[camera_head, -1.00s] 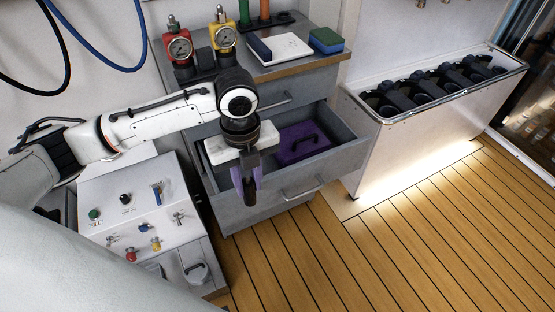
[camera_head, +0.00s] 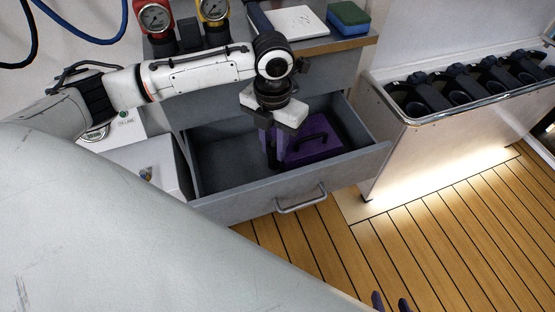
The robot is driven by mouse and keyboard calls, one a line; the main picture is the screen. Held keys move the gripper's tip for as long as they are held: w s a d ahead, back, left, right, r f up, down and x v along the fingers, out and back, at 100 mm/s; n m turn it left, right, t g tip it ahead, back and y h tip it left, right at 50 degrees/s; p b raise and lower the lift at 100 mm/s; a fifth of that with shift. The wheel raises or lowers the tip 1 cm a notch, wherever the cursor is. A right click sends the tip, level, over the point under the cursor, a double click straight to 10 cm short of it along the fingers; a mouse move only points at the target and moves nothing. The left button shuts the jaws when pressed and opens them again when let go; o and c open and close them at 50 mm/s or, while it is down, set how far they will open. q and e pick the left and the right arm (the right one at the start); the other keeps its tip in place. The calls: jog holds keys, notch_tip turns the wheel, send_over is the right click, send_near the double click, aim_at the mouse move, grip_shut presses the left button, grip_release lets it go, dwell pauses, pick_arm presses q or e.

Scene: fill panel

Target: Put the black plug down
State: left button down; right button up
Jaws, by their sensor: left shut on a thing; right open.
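My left gripper (camera_head: 271,148) points down into the open grey drawer (camera_head: 345,168), just left of the purple case. Its purple fingers are shut on the black plug (camera_head: 272,158), a narrow dark piece between them. The fingers and wrist hide most of the plug, and I cannot tell whether it touches the drawer floor.
The purple case (camera_head: 312,146) with a black handle fills the drawer's right part. The drawer's left part (camera_head: 225,165) is bare. The counter above holds a white board (camera_head: 295,21) and a blue-green sponge (camera_head: 348,17). A white rack (camera_head: 440,135) with black items stands right.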

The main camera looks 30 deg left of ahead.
aim_at(274, 164)
pick_arm(q)
notch_tip(274, 164, down, 2)
jog(key=shift+f, duration=0.2)
notch_tip(274, 164, down, 4)
jog(key=shift+f+b, duration=0.25)
jog(key=shift+b, duration=0.3)
jog(key=shift+f, duration=0.1)
jog(key=c, duration=1.5)
grip_release()
